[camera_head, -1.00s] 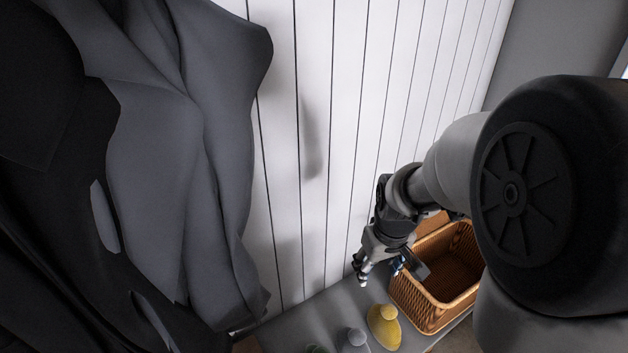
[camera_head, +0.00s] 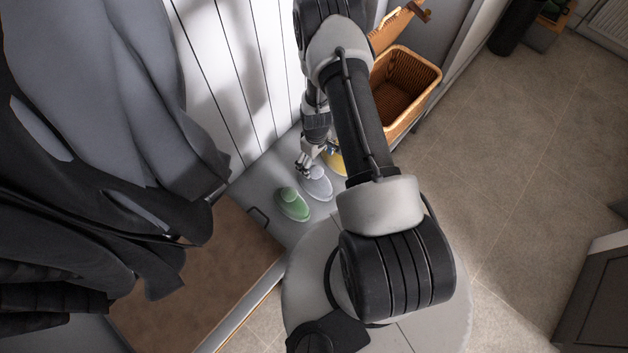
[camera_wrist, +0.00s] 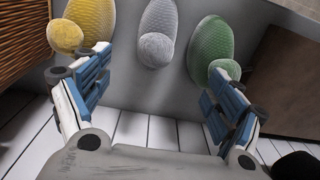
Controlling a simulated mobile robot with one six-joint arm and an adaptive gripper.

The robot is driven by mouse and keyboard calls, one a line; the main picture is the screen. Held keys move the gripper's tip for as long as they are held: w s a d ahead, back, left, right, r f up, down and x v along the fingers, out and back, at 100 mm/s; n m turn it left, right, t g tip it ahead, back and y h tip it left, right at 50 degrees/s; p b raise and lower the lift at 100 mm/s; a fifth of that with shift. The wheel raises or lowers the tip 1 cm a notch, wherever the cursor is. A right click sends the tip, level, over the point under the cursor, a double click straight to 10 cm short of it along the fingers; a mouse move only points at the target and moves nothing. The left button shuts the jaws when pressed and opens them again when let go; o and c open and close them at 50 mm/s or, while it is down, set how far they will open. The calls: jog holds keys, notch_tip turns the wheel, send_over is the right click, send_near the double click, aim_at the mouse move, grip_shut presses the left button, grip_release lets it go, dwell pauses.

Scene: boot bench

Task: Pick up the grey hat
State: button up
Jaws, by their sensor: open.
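The grey hat (camera_head: 317,184) lies on the grey bench top, between a green hat (camera_head: 292,204) and a yellow hat (camera_head: 335,160). In the wrist view the grey hat (camera_wrist: 158,25) is at the top centre, with its round pompom towards me. My gripper (camera_head: 303,168) is close beside the grey hat's pompom end, near the wall. In the wrist view my gripper (camera_wrist: 160,75) is open and empty, its fingers spread to either side of the grey hat. The left finger overlaps the yellow hat (camera_wrist: 88,22) in the picture, the right finger the green hat (camera_wrist: 212,45).
A wicker basket (camera_head: 436,82) stands open beyond the yellow hat. A brown board (camera_head: 205,275) with a dark handle is left of the green hat. Dark coats (camera_head: 100,90) hang at the left. White panelling (camera_head: 222,75) backs the bench. Tiled floor (camera_head: 520,140) is clear at the right.

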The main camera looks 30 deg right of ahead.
aim_at(316, 170)
notch_tip(316, 170, down, 10)
jog(key=b, duration=0.2)
jog(key=shift+b, duration=0.3)
jog(key=f, duration=0.1)
jog(key=f+b, duration=0.1)
jog(key=f, duration=0.1)
jog(key=f+b, duration=0.1)
jog(key=f, duration=0.1)
jog(key=shift+w+d+f, duration=0.15)
jog(key=shift+w+d, duration=0.1)
jog(key=shift+w, duration=0.05)
jog(key=shift+c, duration=0.5)
jog(key=c, duration=1.1)
